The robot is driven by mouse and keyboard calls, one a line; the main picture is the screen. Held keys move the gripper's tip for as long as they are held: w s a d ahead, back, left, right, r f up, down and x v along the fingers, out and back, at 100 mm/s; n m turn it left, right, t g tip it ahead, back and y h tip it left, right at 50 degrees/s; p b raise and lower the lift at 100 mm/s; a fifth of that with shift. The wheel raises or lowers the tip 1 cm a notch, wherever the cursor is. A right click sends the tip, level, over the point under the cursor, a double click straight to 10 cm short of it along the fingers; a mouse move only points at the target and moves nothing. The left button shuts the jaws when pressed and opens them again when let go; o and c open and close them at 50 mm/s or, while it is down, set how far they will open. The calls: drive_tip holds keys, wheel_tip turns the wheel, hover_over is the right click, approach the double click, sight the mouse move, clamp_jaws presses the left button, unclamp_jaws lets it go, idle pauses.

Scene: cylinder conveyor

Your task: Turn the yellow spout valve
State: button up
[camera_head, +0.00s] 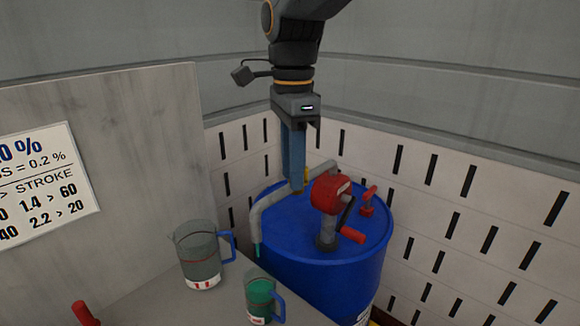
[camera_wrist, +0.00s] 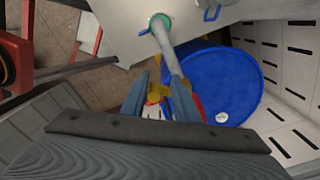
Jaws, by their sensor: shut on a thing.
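The yellow spout valve (camera_wrist: 158,92) sits between my two fingertips in the wrist view. Only a small piece of the yellow valve (camera_head: 306,175) shows beside my fingers in the head view. My gripper (camera_head: 297,187) points down over the blue drum and is shut on the valve; its fingers (camera_wrist: 158,98) lie on either side of it. The grey spout pipe (camera_head: 268,204) bends down over the drum's left edge. In the wrist view the spout (camera_wrist: 171,58) runs up to its open end above the green-filled jug. The fingers hide part of the pipe in the head view.
The blue drum (camera_head: 322,276) carries a red pump (camera_head: 329,194) with a red-handled crank (camera_head: 352,235) close to my gripper. A clear jug (camera_head: 200,256) and a jug with green liquid (camera_head: 259,299) stand on the grey table left of the drum. A slotted wall stands behind.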

drive_tip(key=shift+w+d, duration=0.1)
drive_tip(key=shift+w, duration=0.1)
drive_tip(key=shift+d+r, duration=0.1)
drive_tip(key=shift+d, duration=0.1)
drive_tip(key=shift+w+d+p, duration=0.2)
drive_tip(key=shift+d+p, duration=0.05)
drive_tip(key=shift+p, duration=0.1)
clamp_jaws()
drive_tip(key=shift+d, duration=0.1)
drive_tip(key=shift+w+d, duration=0.1)
drive_tip(key=shift+w+d, duration=0.1)
drive_tip(key=shift+o, duration=1.1)
unclamp_jaws()
drive_tip(key=shift+c, duration=0.4)
